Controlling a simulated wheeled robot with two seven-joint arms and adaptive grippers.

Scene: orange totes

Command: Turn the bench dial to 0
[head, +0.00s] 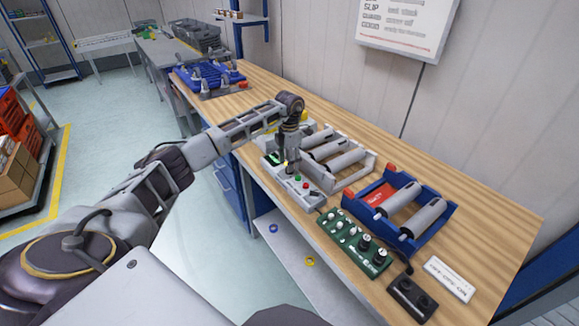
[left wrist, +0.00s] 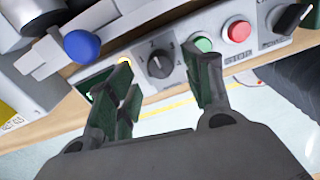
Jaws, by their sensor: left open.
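The bench dial (left wrist: 158,62) is a dark round knob with a raised grip on a light grey control panel (left wrist: 268,42). Printed numbers surround it, but its exact setting is too small to read surely. My left gripper (left wrist: 160,84) is open, with one green-padded finger at each side of the dial and nothing held. I cannot tell whether the fingers touch it. In the head view, my left gripper (head: 287,162) points down over the grey control box (head: 312,198) at the bench's front edge and hides the dial there. My right gripper is not in view.
A green button (left wrist: 203,45), a red button (left wrist: 236,31) and a black switch (left wrist: 291,18) sit right of the dial. A blue knob (left wrist: 82,46) is at left. A green knob box (head: 345,235) and a blue roller cradle (head: 435,225) stand nearby on the wooden bench (head: 490,222).

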